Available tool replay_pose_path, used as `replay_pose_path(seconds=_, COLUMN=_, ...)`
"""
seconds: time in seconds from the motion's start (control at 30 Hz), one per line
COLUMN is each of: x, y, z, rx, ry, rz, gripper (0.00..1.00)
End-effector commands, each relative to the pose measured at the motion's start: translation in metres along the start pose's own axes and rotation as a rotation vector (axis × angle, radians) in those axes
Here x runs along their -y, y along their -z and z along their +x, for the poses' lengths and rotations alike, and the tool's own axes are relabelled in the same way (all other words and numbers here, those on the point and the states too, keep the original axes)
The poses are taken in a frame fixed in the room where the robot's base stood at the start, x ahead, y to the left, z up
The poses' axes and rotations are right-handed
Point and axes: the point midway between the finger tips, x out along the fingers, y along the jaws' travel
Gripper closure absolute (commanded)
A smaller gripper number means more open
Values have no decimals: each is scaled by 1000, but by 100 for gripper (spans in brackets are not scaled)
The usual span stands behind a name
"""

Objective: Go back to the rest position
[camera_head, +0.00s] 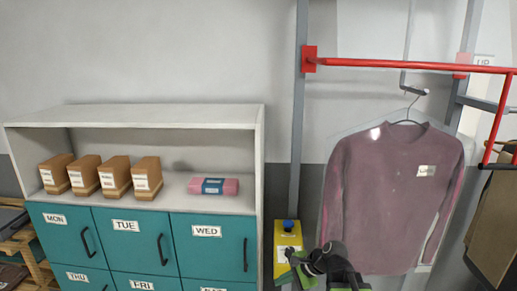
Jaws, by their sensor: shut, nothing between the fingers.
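My gripper (299,262) shows at the bottom of the view, right of centre. It is dark with green parts, and its fingers point to the left. It is shut and holds nothing. It appears in front of the lower part of a yellow box, and the mauve garment (390,190) hangs to its upper right. The lower part of my arm is cut off by the bottom edge.
A white shelf unit (170,117) at left holds several brown boxes (117,174) and a pink bundle (213,186) above teal day-labelled doors (135,235). A yellow box (287,238) stands by a grey post. A red rail (400,65) crosses at upper right.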

Motion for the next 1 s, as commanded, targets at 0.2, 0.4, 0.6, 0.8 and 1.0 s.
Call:
replay_pose_path(seconds=0.2, x=-95, y=26, z=5, rx=-144, ry=-483, rz=-663, gripper=100)
replay_pose_path(seconds=0.4, x=-128, y=53, z=-24, rx=-93, ry=-732, rz=-1000, gripper=100)
replay_pose_path(seconds=0.6, x=-129, y=52, z=-24, rx=-57, ry=-740, rz=-1074, gripper=100)
replay_pose_path(seconds=0.8, x=-129, y=52, z=-24, rx=-59, ry=-737, rz=-1071, gripper=100)
replay_pose_path(seconds=1.0, x=-128, y=52, z=-24, rx=-59, ry=-736, rz=-1070, gripper=100)
